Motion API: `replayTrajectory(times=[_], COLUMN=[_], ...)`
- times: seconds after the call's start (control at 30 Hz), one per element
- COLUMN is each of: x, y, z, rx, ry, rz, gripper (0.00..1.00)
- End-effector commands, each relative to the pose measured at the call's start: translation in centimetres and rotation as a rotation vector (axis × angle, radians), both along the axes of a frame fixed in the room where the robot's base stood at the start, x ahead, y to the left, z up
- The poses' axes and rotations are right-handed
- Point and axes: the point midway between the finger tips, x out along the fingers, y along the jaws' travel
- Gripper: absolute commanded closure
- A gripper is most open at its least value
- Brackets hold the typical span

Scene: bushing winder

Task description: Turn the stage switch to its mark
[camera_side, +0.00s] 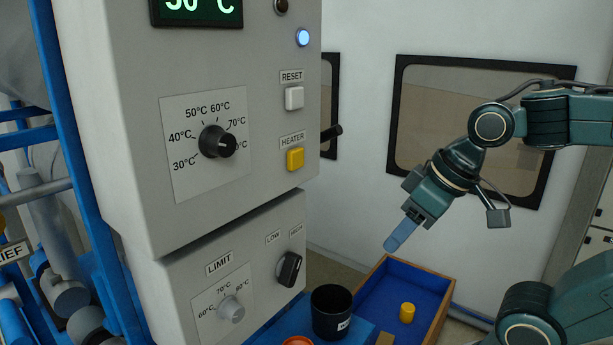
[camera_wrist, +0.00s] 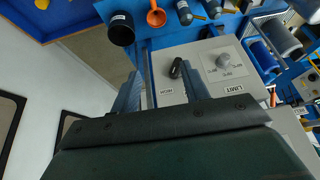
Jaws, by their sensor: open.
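The stage switch (camera_side: 289,268) is a black bar-shaped knob on the lower grey panel, below a LOW label and a second, hard-to-read label. Its bar stands tilted, with a pale line on its face; the exact mark it points at is too small to tell. In the wrist view the switch (camera_wrist: 178,68) shows between and beyond my fingers. My gripper (camera_side: 398,238) is open and empty, to the right of the panel, clearly apart from the switch. Its blue fingers (camera_wrist: 162,88) point toward the panel in the wrist view.
A LIMIT dial (camera_side: 231,310) sits left of the switch, and a larger temperature dial (camera_side: 217,142) above. A black cup (camera_side: 332,312) stands below the switch, beside a blue-lined tray (camera_side: 445,300) holding a yellow cylinder (camera_side: 407,312). Open air separates my gripper from the panel.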

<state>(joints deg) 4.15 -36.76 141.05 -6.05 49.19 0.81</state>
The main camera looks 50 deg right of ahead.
Motion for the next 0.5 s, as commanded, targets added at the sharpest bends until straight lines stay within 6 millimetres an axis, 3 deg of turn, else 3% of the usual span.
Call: replayTrajectory(times=[0.5], x=[8.8], y=[-0.3], z=[-2.2], rx=[0.213], ry=[0.075], rz=[0.022], gripper=[0.55])
